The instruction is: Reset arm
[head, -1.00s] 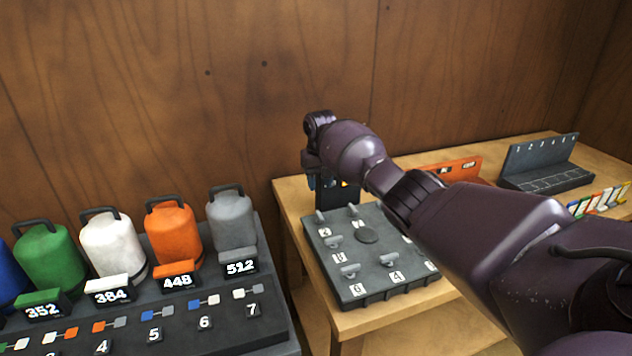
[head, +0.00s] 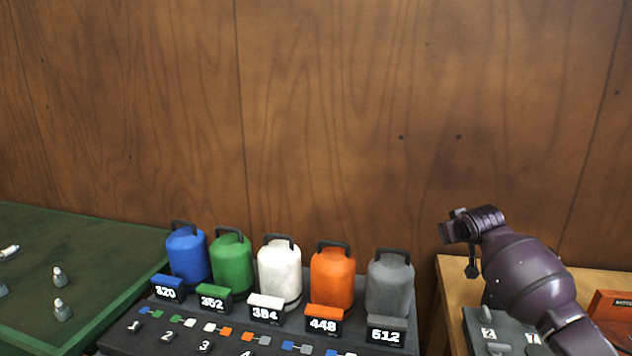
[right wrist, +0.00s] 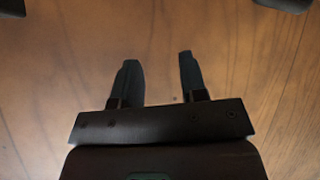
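My right arm comes in from the lower right of the head view, in front of the wooden wall. Its gripper (head: 465,238) is raised above the left end of the wooden table, left of the dark switch panel. In the right wrist view the two dark fingers of the right gripper (right wrist: 162,85) stand apart with nothing between them, facing the wood-grained wall. My left gripper is not in the head view.
Blue (head: 187,256), green (head: 232,263), white (head: 280,272), orange (head: 332,280) and grey (head: 390,284) canisters stand in a row on a dark numbered rack (head: 130,341). A green table (head: 80,250) lies left. A dark panel (head: 515,345) sits on the wooden table (head: 452,275) at right.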

